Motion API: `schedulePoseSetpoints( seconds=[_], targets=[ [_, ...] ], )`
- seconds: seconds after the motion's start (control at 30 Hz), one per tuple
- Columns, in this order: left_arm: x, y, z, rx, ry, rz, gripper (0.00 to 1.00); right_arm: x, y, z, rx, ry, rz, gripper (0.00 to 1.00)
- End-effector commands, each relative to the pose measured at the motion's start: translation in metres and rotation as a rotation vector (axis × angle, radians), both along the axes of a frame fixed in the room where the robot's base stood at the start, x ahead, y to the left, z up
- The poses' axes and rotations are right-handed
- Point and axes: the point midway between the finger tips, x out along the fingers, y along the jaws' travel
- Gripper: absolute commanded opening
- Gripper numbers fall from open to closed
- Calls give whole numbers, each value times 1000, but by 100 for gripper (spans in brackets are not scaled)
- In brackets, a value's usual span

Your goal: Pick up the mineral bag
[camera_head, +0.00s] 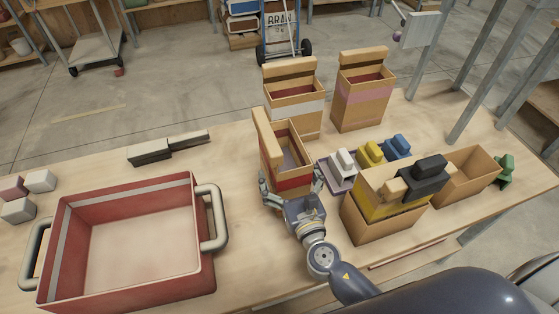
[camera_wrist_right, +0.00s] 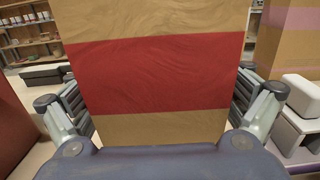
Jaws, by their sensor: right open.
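An open-topped brown paper bag with a red band (camera_head: 270,150) stands on the table in front of my right gripper (camera_head: 291,178). In the right wrist view the same bag (camera_wrist_right: 150,75) fills the middle, and the fingers of the right gripper (camera_wrist_right: 160,97) are spread, one on each side of it. I cannot tell whether they touch it. Two more bags stand behind, one with a white band (camera_head: 295,108) and one with a pink band (camera_head: 360,97). No readable label shows which one is the mineral bag. My left gripper is not in view.
A red tub (camera_head: 130,290) with grey handles stands at the left. At the right are a yellow-banded box (camera_head: 370,226), an open carton (camera_head: 465,182) and several coloured scoop-like blocks. Bare table lies between the tub and the red-banded bag.

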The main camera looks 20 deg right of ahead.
Motion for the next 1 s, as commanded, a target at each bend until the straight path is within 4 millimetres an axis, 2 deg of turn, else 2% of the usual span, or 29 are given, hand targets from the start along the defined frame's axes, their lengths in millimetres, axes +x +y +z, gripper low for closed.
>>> schedulePoseSetpoints(
  seconds=[0.1,0.33,0.37,0.53,0.73,1.0],
  targets=[
    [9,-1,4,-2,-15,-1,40,9,0,1,0,0,-1,94],
    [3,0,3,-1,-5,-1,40,10,0,0,1,1,0,94],
    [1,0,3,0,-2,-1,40,10,0,0,1,1,0,90],
    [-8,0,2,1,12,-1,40,10,0,0,1,1,0,51],
    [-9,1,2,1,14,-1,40,10,0,0,0,0,0,6],
    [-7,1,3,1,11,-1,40,11,0,5,1,-8,-1,5]
  ],
)
